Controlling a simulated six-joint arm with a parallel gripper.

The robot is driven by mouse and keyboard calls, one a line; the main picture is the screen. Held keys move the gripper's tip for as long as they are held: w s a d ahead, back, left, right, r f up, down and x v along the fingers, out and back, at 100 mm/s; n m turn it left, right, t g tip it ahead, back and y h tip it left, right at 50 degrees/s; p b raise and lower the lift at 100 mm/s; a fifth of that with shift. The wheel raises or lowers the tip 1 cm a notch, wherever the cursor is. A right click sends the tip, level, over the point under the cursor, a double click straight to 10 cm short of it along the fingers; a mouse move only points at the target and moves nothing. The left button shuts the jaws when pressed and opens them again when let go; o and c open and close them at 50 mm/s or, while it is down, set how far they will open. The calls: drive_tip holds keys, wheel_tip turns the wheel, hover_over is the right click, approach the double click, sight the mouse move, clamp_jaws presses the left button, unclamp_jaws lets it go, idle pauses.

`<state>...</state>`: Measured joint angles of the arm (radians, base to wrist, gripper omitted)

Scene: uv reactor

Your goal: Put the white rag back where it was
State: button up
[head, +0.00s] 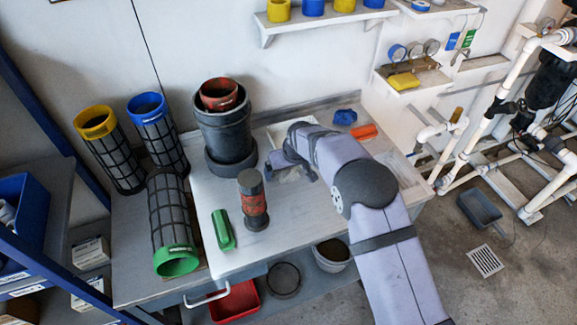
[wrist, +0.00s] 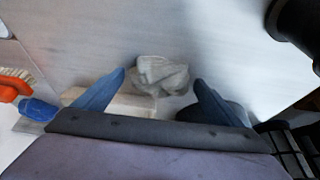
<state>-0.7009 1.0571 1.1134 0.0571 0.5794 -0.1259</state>
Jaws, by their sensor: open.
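The white rag (wrist: 160,75) is a crumpled greyish-white cloth on the light worktop. In the wrist view it shows between my two fingertips, with a gap on each side. In the head view the rag (head: 290,174) is partly hidden under my gripper (head: 284,165). In the wrist view my gripper (wrist: 161,78) is open, with its blue fingers apart and nothing held. The height of the fingertips above the worktop is hard to tell.
A dark pot (head: 225,130) stands left of my gripper, with a dark-and-red cylinder (head: 252,200) and green object (head: 222,230) nearer the front.

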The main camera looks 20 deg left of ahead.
drive_tip(key=b+v, duration=0.2)
drive_tip(key=v, duration=1)
drive_tip(key=shift+d+r, duration=0.1)
drive_tip(key=s+d+m+g+h, duration=0.1)
drive_tip(key=s+d+m, duration=0.1)
drive_tip(key=d, duration=0.9)
drive_tip(key=s+d+m+h, duration=0.1)
drive_tip(key=s+d+m, duration=0.1)
drive_tip(key=d, duration=0.9)
drive_tip(key=s+d+f+m+g, duration=0.1)
drive_tip(key=s+d+m, duration=0.1)
drive_tip(key=s+d, duration=0.6)
drive_tip(key=s+d+f+m+g+h, duration=0.1)
drive_tip(key=s+d+f+m, duration=0.1)
drive_tip(key=s+d, duration=0.6)
drive_tip(key=s+m, duration=0.1)
drive_tip(key=s, duration=0.2)
drive_tip(key=shift+s+d, duration=0.15)
drive_tip(key=shift+d, duration=0.15)
drive_tip(key=shift+f, duration=0.15)
wheel_tip(320, 180, up, 4)
drive_tip(key=p, duration=0.3)
drive_tip(key=shift+f+p, duration=0.1)
drive_tip(key=shift+p, duration=0.2)
